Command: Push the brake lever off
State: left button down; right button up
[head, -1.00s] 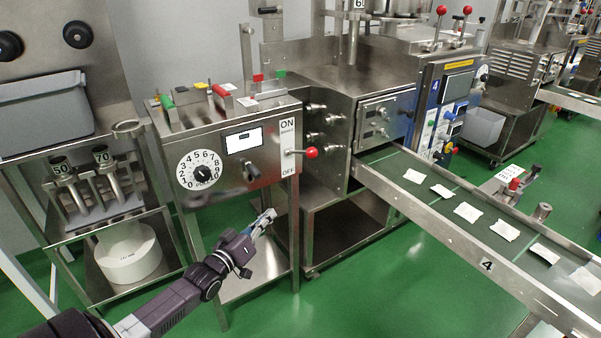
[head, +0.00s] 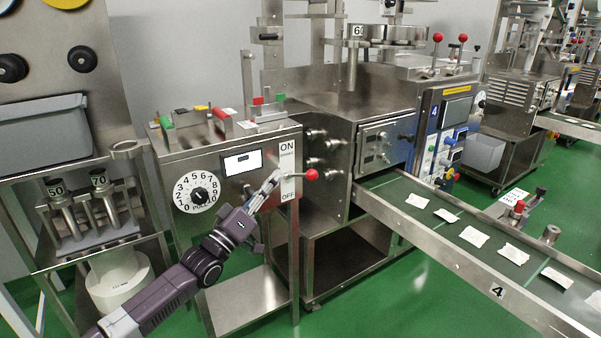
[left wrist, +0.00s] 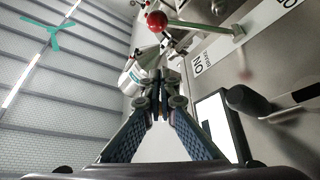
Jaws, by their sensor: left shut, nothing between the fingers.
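The brake lever (head: 303,175) is a short rod with a red ball knob, on the front of the steel control box (head: 262,140). Its rod points right, about midway along the white ON/OFF plate (head: 289,160). My left gripper (head: 277,174) is shut and empty, just left of the plate and lever; I cannot tell if it touches. In the left wrist view, the lever's red knob (left wrist: 156,20) is beyond the shut fingertips (left wrist: 160,80), near the top, with its rod running right to the panel. My right gripper is not in view.
The box front also has a numbered dial (head: 198,192) and a small display (head: 242,162). A conveyor (head: 440,215) with several teabags runs at the right. A steel stand with a white drum (head: 118,280) is at the left. Green floor is clear in front.

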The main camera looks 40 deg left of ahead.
pick_arm(q)
notch_tip(320, 180, up, 4)
jog(key=f, duration=0.1)
send_over(303, 174)
jog(key=s+a, duration=0.1)
jog(key=s, duration=0.2)
jog(key=d+f, duration=0.1)
jog(key=d+f+b, duration=0.1)
jog(key=shift+d+f, duration=0.2)
jog(key=shift+f, duration=0.2)
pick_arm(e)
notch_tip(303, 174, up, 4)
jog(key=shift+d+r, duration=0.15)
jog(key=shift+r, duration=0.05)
pick_arm(q)
jog(key=shift+s+f, duration=0.1)
jog(key=shift+f, duration=0.05)
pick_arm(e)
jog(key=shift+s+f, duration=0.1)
